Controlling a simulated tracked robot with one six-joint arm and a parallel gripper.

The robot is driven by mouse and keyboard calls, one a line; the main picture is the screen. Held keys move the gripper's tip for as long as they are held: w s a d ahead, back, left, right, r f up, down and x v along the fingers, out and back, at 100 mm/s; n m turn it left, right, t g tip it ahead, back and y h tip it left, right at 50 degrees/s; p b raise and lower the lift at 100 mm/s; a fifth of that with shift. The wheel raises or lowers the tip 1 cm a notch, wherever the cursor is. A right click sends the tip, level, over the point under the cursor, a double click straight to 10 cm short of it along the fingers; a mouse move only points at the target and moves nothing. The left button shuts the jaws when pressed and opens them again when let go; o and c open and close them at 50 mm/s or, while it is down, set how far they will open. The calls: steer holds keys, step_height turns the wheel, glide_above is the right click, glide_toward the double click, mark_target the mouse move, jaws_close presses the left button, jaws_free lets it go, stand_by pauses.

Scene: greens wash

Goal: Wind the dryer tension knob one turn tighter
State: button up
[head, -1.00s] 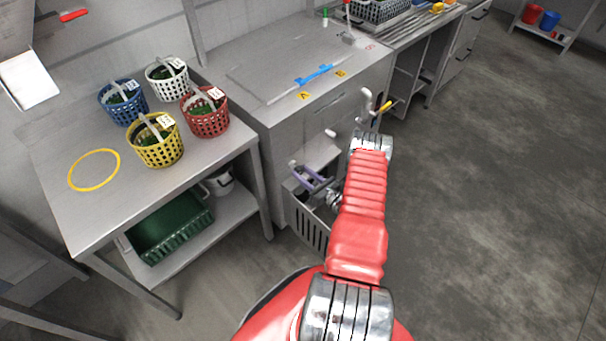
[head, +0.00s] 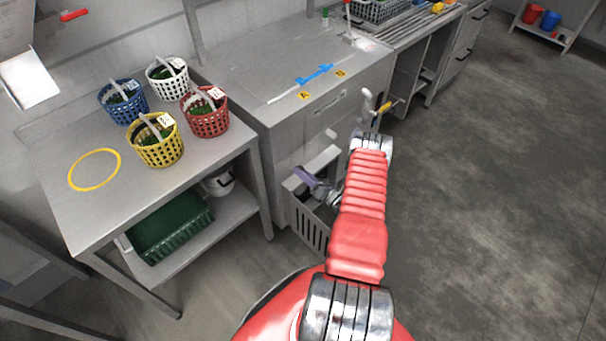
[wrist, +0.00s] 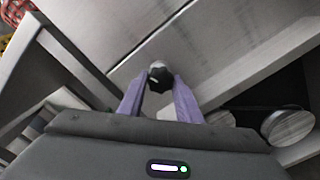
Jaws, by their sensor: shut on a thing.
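The tension knob (wrist: 160,77) is a small dark, faceted knob on a pale stub, set on the grey metal face in the wrist view. My gripper (wrist: 159,80) has two purple fingers, one on each side of the knob, and is shut on it. In the head view my gripper (head: 311,182) is at the front of the metal cabinet, low and left of my red arm. There the fingers overlap almost edge-on, and I cannot make out the knob behind them.
A crank with a yellow grip (head: 384,107) sticks out to the right. The left table (head: 75,215) holds several baskets and a yellow ring (head: 94,170). The floor on the right is clear.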

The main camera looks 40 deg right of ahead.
steer(key=shift+d+m, duration=0.15)
steer(key=shift+m, duration=1.55)
steer(key=o, duration=1)
steer(key=shift+o, duration=0.2)
steer(key=shift+s, duration=0.1)
steer(key=s, duration=1.3)
steer(key=shift+s, duration=0.3)
steer(key=shift+d, duration=0.1)
